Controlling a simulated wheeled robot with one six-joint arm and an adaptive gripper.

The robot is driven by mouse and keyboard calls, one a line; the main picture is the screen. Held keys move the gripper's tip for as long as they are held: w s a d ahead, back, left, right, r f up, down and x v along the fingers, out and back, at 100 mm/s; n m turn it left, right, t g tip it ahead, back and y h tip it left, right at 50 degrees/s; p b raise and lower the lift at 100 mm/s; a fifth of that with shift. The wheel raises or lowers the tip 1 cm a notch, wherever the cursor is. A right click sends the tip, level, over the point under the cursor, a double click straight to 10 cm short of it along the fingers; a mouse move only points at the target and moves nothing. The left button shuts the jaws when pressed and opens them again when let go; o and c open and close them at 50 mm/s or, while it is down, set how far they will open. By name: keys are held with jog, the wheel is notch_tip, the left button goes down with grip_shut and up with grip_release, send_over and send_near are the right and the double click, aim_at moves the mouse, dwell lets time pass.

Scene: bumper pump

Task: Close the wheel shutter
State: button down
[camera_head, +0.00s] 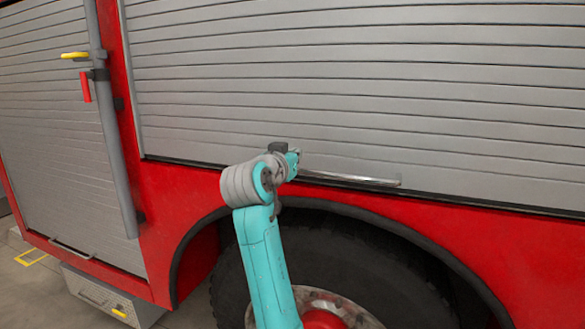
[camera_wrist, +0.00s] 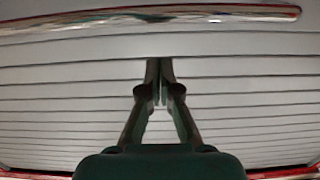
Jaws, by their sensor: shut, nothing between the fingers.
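The wheel shutter (camera_head: 360,90) is a grey slatted roller panel in the red truck body, above the wheel. It is drawn down over its opening, and a dark line runs along its lower edge by the red sill. Its metal bar handle (camera_head: 350,180) sits at that lower edge. In the wrist view the slats (camera_wrist: 70,100) fill the background and the bar (camera_wrist: 150,17) crosses the top. My gripper (camera_wrist: 160,70) is shut and empty in front of the slats, apart from the bar in the picture. In the head view my wrist is at the handle's left end; the fingertips cannot be made out.
A second grey shutter (camera_head: 50,130) is at the left, with a vertical grey pole (camera_head: 115,150) beside it bearing yellow and red handles. The wheel (camera_head: 350,270) and its dark arch lie below. A metal step box (camera_head: 100,300) juts out at lower left.

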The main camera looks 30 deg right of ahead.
jog(key=r+v, duration=0.1)
jog(key=v, duration=0.9)
notch_tip(320, 180, down, 21)
jog(key=a+n+t+y, duration=0.3)
jog(key=n+t+y, duration=0.1)
jog(key=n, duration=0.2)
jog(key=s+a+f+n+y, duration=0.25)
jog(key=s+f, duration=0.35)
jog(key=f, duration=0.3)
jog(key=s+a+f+n+y, duration=0.1)
jog(key=s+f+n+y, duration=0.15)
jog(key=s+f, duration=0.45)
jog(key=s+a+f+n+y, duration=0.1)
jog(key=s+a+f+y, duration=0.1)
jog(key=s+f, duration=0.55)
jog(key=s+a+f+y, duration=0.2)
jog(key=s+f, duration=0.3)
jog(key=s, duration=0.6)
jog(key=s+r, duration=0.2)
jog(key=s, duration=0.7)
jog(key=s+r+m, duration=0.1)
jog(key=s+r, duration=0.1)
jog(key=s, duration=0.8)
jog(key=shift+s+a+r+m+y, duration=0.2)
jog(key=shift+a+r+m+y, duration=0.1)
jog(key=shift+a+y, duration=0.1)
